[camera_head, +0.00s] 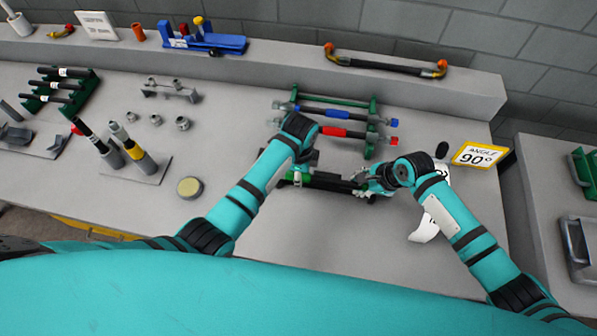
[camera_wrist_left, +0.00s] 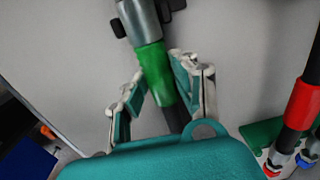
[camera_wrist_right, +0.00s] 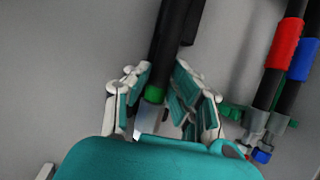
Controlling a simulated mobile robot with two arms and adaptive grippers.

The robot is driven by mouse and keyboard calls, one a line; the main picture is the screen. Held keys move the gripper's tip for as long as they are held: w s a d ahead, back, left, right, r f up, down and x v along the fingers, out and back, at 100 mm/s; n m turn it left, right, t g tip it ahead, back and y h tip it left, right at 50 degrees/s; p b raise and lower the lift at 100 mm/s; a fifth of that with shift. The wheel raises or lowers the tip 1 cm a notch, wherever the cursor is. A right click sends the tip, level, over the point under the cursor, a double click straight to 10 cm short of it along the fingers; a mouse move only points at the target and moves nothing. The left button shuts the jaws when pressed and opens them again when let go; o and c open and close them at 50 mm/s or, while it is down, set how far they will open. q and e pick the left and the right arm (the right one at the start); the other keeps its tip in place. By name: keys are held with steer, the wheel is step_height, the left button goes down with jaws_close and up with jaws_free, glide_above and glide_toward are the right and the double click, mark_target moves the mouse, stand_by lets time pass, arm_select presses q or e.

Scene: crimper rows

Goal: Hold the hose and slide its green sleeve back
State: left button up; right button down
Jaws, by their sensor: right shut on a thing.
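The hose (camera_head: 330,182) is black and lies across in front of the rack, with a metal fitting (camera_wrist_right: 147,120) at its right end beside a green band (camera_wrist_right: 154,94). Its green sleeve (camera_wrist_left: 154,72) sits next to a metal ferrule (camera_wrist_left: 141,22) in the left wrist view. My left gripper (camera_wrist_left: 157,68) straddles the sleeve, its fingers spread one on each side; contact is not clear. My right gripper (camera_wrist_right: 162,66) is shut on the hose near its right end. In the head view my left gripper (camera_head: 300,172) and right gripper (camera_head: 366,182) partly hide the hose.
A hose with a red sleeve (camera_head: 333,131) and one with a blue sleeve (camera_head: 337,113) rest on a green rack just behind. A yellow-edged 90° sign (camera_head: 482,156) stands to the right. Fittings and a tool stand (camera_head: 138,173) are to the left.

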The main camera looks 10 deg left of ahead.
mark_target(321, 178)
arm_select(q)
jaws_close()
steer(key=shift+d, duration=0.8)
steer(key=shift+d+r, duration=0.1)
steer(key=shift+d, duration=2.15)
steer(key=o, duration=0.7)
jaws_free()
steer(key=r, duration=1.2)
steer(key=shift+s, duration=0.2)
